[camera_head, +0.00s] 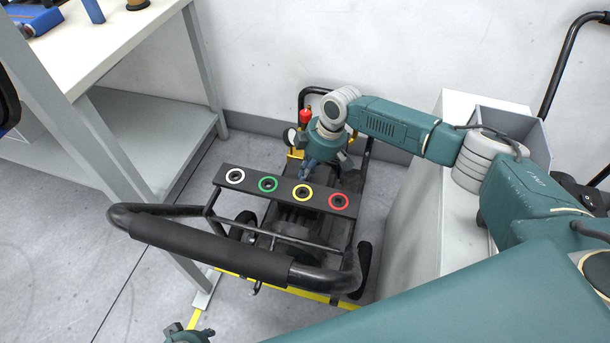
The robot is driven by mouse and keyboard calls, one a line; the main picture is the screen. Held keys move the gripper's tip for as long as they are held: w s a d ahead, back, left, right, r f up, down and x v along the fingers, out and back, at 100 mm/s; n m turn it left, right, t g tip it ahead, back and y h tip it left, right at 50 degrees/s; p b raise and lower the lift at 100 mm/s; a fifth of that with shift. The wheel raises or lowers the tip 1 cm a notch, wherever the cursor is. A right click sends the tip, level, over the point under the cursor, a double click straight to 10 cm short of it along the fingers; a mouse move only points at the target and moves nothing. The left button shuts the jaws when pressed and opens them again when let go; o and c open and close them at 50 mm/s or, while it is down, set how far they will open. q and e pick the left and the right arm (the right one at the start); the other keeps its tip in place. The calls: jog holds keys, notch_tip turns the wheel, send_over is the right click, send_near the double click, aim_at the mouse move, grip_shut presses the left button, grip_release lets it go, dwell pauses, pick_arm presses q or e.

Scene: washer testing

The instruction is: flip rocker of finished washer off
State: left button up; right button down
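The washer (288,244) stands on the floor, a black-framed cart with a thick handle (208,250) towards me. A dark bar (252,182) across it carries white, green, yellow and red rings. My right gripper (306,174) points down over the washer just behind the bar, near the yellow ring. Its fingers are small and dark, and I cannot tell whether they are open or touching anything. No rocker can be made out; the gripper hides part of the washer there. A small teal part at the bottom edge seems to be my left gripper (188,335), mostly cut off.
A white-topped workbench (110,38) with a lower shelf stands at the left. A white cabinet (425,205) with a grey bin (512,122) on it stands close on the washer's right. A wall is behind. Yellow tape (283,291) marks the floor. Floor is free left of the washer.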

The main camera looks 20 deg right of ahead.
jog(key=shift+w+d, duration=0.1)
jog(key=shift+w, duration=0.05)
jog(key=shift+d+r, duration=0.15)
jog(key=shift+r, duration=0.35)
jog(key=v, duration=1.1)
